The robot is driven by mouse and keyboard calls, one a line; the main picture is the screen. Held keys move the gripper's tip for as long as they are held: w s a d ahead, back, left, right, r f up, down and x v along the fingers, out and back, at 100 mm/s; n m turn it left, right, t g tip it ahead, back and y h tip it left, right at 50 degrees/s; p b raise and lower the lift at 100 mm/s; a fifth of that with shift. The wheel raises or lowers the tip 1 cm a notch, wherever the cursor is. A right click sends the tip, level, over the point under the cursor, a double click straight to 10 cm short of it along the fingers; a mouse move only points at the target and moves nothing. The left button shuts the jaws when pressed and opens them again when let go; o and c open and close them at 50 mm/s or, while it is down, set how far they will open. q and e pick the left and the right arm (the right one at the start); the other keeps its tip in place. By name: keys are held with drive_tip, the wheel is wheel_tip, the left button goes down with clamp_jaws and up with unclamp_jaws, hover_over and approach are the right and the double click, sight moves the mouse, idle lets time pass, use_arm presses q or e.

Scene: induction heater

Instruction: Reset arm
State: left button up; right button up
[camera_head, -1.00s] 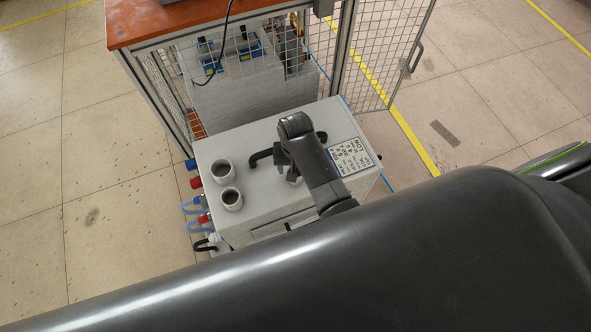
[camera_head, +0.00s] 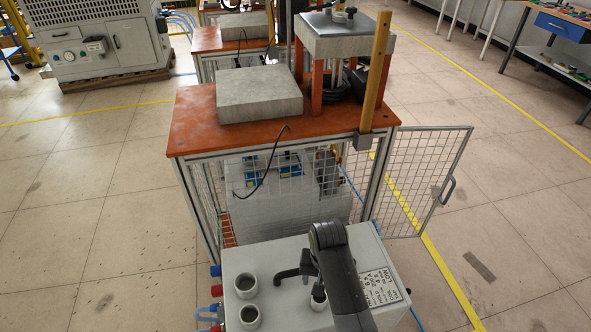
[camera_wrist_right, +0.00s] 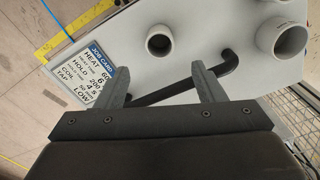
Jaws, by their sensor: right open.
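My right arm reaches down over a grey box in the head view (camera_head: 275,262), and its gripper is mostly hidden there by the arm. In the right wrist view my right gripper (camera_wrist_right: 163,85) is open, its two fingers apart. A black bent handle (camera_wrist_right: 226,68) on the box top passes across the space between and behind the fingers; I cannot tell whether they touch it. The handle also shows in the head view (camera_head: 288,273). My left gripper is not in view.
The box top carries white round sockets (camera_head: 246,283) and a job card (camera_head: 379,287). Behind it stands an orange-topped caged bench (camera_head: 195,120) with a grey block (camera_head: 258,94) and a press (camera_head: 348,38). An open mesh door (camera_head: 428,185) juts right. Floor is clear left.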

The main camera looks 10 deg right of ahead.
drive_tip(key=s+d+t, duration=0.2)
drive_tip(key=s+d, duration=0.8)
drive_tip(key=s+d+r+n+t+h, duration=0.1)
drive_tip(key=s+d+r+n, duration=0.1)
drive_tip(key=s+d+r, duration=0.3)
drive_tip(key=s+d+r+n+t+h, duration=0.1)
drive_tip(key=s+r+n, duration=0.15)
drive_tip(key=s, duration=0.45)
wheel_tip(320, 180, down, 23)
drive_tip(key=d+g+p, duration=0.1)
drive_tip(key=g+p, duration=0.1)
drive_tip(key=p, duration=0.1)
drive_tip(key=s+a+f+y+p, duration=0.1)
drive_tip(key=s+f, duration=1.1)
drive_tip(key=s, duration=0.2)
drive_tip(key=shift+s+f+m+g+p, duration=0.3)
drive_tip(key=shift+f+m+g, duration=0.1)
drive_tip(key=shift+m, duration=0.05)
